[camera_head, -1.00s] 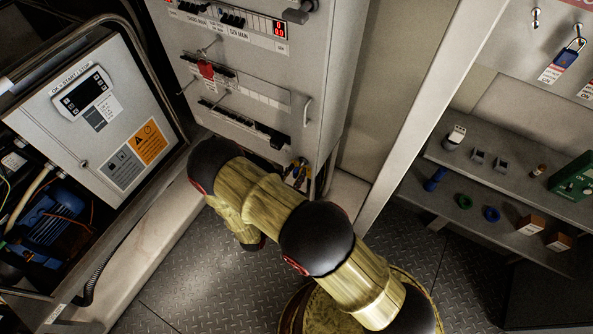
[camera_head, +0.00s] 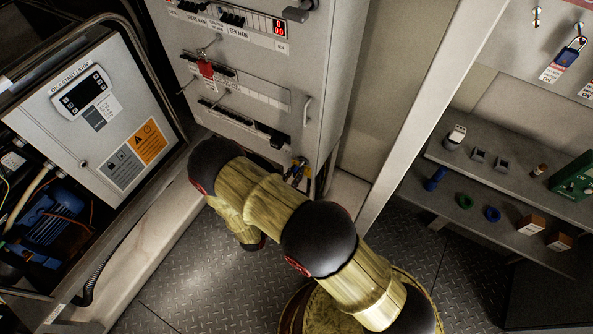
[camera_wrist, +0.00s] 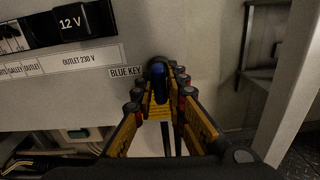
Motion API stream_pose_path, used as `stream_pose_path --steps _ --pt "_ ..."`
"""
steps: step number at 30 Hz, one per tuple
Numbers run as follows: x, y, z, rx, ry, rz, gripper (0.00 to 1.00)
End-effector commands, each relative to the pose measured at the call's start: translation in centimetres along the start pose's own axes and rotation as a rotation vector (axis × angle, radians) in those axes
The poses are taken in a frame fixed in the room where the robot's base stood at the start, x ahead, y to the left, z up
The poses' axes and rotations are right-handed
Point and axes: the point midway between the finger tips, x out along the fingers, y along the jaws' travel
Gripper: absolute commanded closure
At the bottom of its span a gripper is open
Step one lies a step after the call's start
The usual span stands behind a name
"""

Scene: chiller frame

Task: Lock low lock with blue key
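In the wrist view, a dark blue, upright-looking key handle (camera_wrist: 158,72) stands just beside the "BLUE KEY" label (camera_wrist: 126,71) on the pale cabinet panel. My gripper (camera_wrist: 160,98), with its yellow and black fingers, reaches toward the panel. The fingers lie on either side of the blue handle. Whether both fingertips touch it cannot be told. In the head view, my gripper (camera_head: 297,171) is small at the cabinet's lower right, partly hidden by my arm. The low lock itself cannot be made out.
The grey cabinet (camera_head: 325,75) carries breaker rows and a red part (camera_head: 205,69). An open control box (camera_head: 90,110) stands at left. A shelf (camera_head: 480,185) at right holds small parts. A blue padlock (camera_head: 566,56) hangs above it. The checkered floor (camera_head: 190,285) is clear at lower left.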

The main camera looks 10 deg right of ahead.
Motion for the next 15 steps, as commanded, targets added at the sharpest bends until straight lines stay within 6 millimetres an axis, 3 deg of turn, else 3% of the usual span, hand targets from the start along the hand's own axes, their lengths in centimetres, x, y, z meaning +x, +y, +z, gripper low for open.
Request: stream_pose_path --steps 6,15 --pt "0.01 0.06 -0.11 0.153 0.0 0.0 0.86" --pt "0.0 0.08 0.0 0.175 0.0 0.001 0.86"
